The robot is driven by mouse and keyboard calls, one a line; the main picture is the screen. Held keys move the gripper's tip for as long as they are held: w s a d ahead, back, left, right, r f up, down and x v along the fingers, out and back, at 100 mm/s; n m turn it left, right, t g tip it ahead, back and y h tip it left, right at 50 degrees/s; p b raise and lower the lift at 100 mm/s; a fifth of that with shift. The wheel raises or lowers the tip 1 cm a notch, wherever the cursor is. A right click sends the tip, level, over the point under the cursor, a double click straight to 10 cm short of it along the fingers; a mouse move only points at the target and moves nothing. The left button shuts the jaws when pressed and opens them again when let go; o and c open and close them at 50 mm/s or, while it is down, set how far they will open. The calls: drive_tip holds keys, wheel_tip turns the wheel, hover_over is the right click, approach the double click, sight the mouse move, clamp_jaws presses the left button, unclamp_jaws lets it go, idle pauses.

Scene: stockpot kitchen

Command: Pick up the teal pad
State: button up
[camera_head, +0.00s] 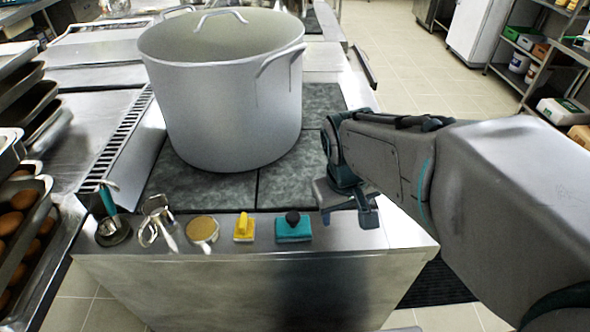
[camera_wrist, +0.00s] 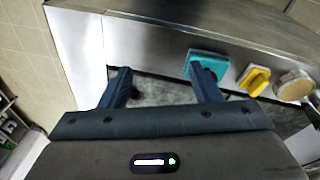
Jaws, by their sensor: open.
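The teal pad (camera_head: 294,232) lies on the metal front ledge of the counter, with a dark round knob on top. In the wrist view the teal pad (camera_wrist: 206,58) shows just beyond the right fingertip, which hides part of it. My gripper (camera_head: 352,212) is to the right of the pad in the head view, near the ledge's right end. In the wrist view my gripper (camera_wrist: 164,76) has its two fingers wide apart with nothing between them. I cannot tell its exact height above the ledge.
A yellow pad (camera_head: 244,227), a round tan-topped item (camera_head: 202,230), metal utensils (camera_head: 157,222) and a teal-handled tool (camera_head: 109,210) line the ledge to the left. A large stockpot (camera_head: 225,100) stands behind on dark plates. Trays of eggs (camera_head: 22,215) stand at far left.

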sight(293, 216)
drive_tip(key=w+a+r+n+g+p, duration=0.2)
drive_tip(key=w+a+n+p, duration=0.45)
drive_tip(key=a, duration=0.25)
drive_tip(key=shift+y, duration=0.5)
drive_tip(key=f, duration=0.3)
drive_tip(key=f+b, duration=0.1)
drive_tip(key=f, duration=0.2)
drive_tip(key=w+f, duration=0.1)
drive_tip(key=f, duration=0.2)
drive_tip(key=shift+f+b, duration=0.25)
drive_tip(key=shift+b, duration=0.05)
drive_tip(key=shift+w+a+f, duration=0.15)
drive_tip(key=shift+f, duration=2)
drive_tip(key=c, duration=1.1)
